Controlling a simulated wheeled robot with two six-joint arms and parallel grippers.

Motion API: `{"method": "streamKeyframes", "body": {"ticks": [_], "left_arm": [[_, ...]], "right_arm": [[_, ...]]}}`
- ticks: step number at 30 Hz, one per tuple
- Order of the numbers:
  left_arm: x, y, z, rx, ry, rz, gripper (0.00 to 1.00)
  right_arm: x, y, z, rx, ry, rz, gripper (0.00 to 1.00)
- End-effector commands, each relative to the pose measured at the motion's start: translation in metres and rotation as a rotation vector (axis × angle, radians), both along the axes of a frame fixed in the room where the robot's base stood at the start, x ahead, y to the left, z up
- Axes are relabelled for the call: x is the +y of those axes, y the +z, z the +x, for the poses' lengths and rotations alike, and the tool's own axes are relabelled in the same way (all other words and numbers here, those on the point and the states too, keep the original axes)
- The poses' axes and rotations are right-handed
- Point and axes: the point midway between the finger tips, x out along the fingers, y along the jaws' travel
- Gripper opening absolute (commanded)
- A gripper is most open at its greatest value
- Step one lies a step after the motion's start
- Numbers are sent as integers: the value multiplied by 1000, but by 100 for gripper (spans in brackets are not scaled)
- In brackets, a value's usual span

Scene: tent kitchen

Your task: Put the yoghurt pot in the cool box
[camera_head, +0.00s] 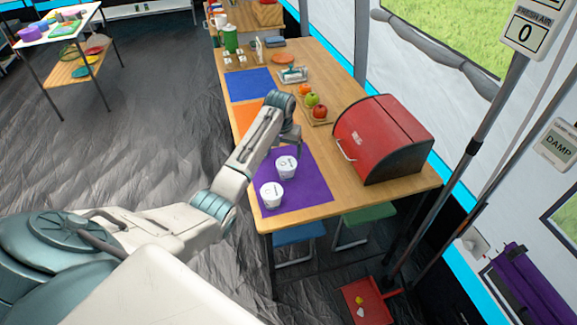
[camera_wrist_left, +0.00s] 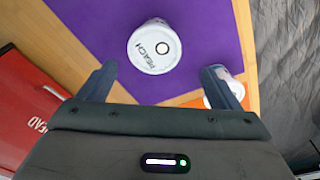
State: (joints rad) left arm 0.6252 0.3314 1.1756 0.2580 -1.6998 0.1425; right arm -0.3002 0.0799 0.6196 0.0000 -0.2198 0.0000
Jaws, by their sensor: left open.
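Two white pots stand upright on the purple mat (camera_head: 316,194) in the head view, one farther back (camera_head: 286,167) and one nearer (camera_head: 271,195). My left gripper (camera_head: 288,147) is just beyond the farther pot, pointing down. In the left wrist view its fingers (camera_wrist_left: 160,75) are open and empty; a white pot marked PEACH (camera_wrist_left: 154,47) lies ahead between them, apart from both. A second whitish pot-like thing (camera_wrist_left: 218,84) is partly hidden behind the right-hand finger. I cannot make out a cool box. My right gripper is not in view.
A red bread bin (camera_head: 380,138) with a handle stands right of the mat. Beyond are an orange mat (camera_head: 246,118), a fruit board (camera_head: 320,122), a blue mat (camera_head: 249,85) and a green container (camera_head: 230,40). Stools (camera_head: 298,234) stand below the table's near end.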

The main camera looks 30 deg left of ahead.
Motion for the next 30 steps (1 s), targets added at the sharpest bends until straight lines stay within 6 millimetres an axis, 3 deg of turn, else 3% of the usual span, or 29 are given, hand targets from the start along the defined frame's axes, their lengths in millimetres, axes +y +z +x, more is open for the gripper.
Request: {"method": "streamKeyframes", "body": {"ticks": [8, 17, 26, 30], "left_arm": [[-1, -23, 2, 2, 0, -1, 85], [-6, -64, 6, 1, 0, 0, 85], [-6, -71, 7, -1, -1, 0, 85], [-6, -70, 7, -1, -1, 0, 62]], "right_arm": [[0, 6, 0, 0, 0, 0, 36], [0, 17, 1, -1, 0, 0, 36], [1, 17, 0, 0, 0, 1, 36], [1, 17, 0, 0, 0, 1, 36]]}}
